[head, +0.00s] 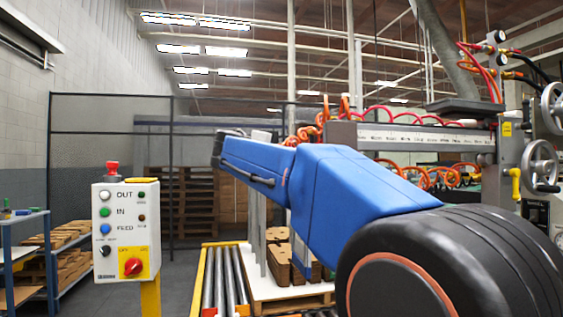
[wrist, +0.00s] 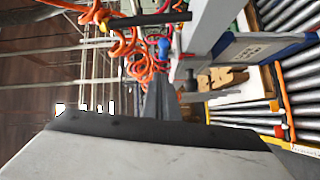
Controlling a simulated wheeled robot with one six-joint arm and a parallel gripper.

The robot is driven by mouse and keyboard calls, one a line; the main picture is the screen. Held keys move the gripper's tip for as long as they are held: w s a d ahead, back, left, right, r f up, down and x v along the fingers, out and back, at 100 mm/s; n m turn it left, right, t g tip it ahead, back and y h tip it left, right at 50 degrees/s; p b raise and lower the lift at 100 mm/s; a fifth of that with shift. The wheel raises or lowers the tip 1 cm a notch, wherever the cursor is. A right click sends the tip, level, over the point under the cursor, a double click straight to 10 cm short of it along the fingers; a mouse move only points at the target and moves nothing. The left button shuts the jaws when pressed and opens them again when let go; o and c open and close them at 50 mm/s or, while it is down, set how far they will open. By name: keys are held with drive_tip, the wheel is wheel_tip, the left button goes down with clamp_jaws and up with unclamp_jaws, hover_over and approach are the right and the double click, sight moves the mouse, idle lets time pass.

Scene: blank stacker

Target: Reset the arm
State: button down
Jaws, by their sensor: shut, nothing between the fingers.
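My arm reaches up and left across the head view, in blue covers with a large black joint at the lower right. Its dark far end is at the upper left of the blue part, and the gripper fingers cannot be made out there. In the wrist view my gripper (wrist: 160,82) shows as dark grey tapered fingers, shut, with nothing between them. A pale grey body with a black edge fills the bottom of that view. The fingers point toward machine frames and orange coiled hoses (wrist: 125,45), apart from them as far as I can tell.
A white control box (head: 126,230) stands at the left, beside a roller conveyor (head: 228,275). Brown cardboard pieces (head: 282,262) lie on a pallet behind my arm. A machine with handwheels (head: 541,165) and red hoses is at the right. Shelves (head: 30,250) stand far left.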

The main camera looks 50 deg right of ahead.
drive_tip(key=v, duration=0.3)
drive_tip(key=shift+s+d, duration=0.1)
drive_tip(key=shift+s, duration=0.25)
drive_tip(key=s+a+f+y, duration=0.3)
drive_tip(key=a+f, duration=0.2)
drive_tip(key=f, duration=0.5)
drive_tip(key=s+a+f+y, duration=0.25)
drive_tip(key=a+f, duration=0.25)
drive_tip(key=f, duration=0.4)
drive_tip(key=s+a+f+y, duration=0.3)
drive_tip(key=a+f, duration=0.2)
drive_tip(key=f, duration=0.5)
drive_tip(key=s+a+f+y, duration=0.2)
drive_tip(key=s+a+f, duration=0.2)
drive_tip(key=f, duration=0.3)
drive_tip(key=s+a+f+m+y, duration=0.1)
drive_tip(key=s+a+f+y, duration=0.2)
drive_tip(key=a+f, duration=0.4)
drive_tip(key=s+a+f+m+g+y, duration=0.1)
drive_tip(key=s+a+f+y, duration=0.2)
drive_tip(key=s+a+f, duration=0.2)
wheel_tip(320, 180, down, 3)
drive_tip(key=shift+s+a+f, duration=0.15)
drive_tip(key=shift+s+a, duration=0.25)
drive_tip(key=shift+a, duration=0.1)
